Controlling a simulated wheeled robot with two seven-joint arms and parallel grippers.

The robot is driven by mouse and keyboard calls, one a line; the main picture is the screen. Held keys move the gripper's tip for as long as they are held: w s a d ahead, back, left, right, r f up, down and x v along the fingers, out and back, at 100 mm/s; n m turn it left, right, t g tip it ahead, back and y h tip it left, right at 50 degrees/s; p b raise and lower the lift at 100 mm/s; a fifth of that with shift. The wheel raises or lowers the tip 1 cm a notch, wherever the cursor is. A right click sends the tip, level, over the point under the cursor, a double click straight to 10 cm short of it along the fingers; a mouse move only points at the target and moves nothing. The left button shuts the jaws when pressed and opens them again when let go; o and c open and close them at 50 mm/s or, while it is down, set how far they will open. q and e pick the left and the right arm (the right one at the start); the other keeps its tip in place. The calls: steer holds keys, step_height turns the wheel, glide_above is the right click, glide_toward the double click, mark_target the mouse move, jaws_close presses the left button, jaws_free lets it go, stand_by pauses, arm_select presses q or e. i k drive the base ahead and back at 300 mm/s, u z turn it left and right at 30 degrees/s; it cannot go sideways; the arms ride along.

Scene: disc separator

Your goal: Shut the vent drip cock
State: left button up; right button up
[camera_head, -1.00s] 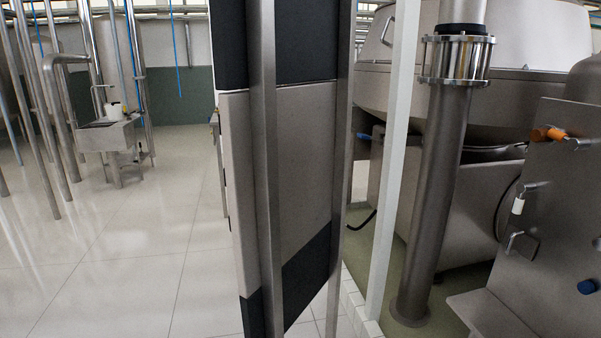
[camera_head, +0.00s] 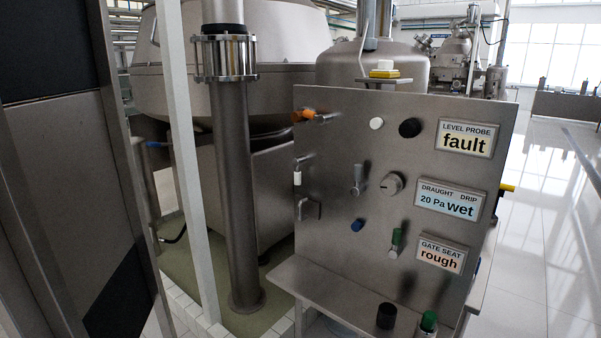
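A steel control panel (camera_head: 335,130) stands at the centre right and carries several controls, none with a readable vent drip cock label. The candidates include an orange-handled cock (camera_head: 304,116) at the top left, a grey lever (camera_head: 358,178) in the middle and a green-handled lever (camera_head: 396,240) lower right. A white-handled fitting (camera_head: 297,172) is at the left edge. The draught and drip display (camera_head: 450,201) reads "20 Pa wet". Neither of my grippers is in view.
The panel also has a level probe display (camera_head: 466,139) reading "fault" and a gate seat display (camera_head: 441,253) reading "rough". A steel pipe (camera_head: 236,190) and a white post (camera_head: 186,150) stand left of it. A dark cabinet (camera_head: 70,190) is at far left. Open floor (camera_head: 545,230) lies right.

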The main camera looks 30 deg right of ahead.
mark_target(297, 163)
steer(key=z, duration=0.95)
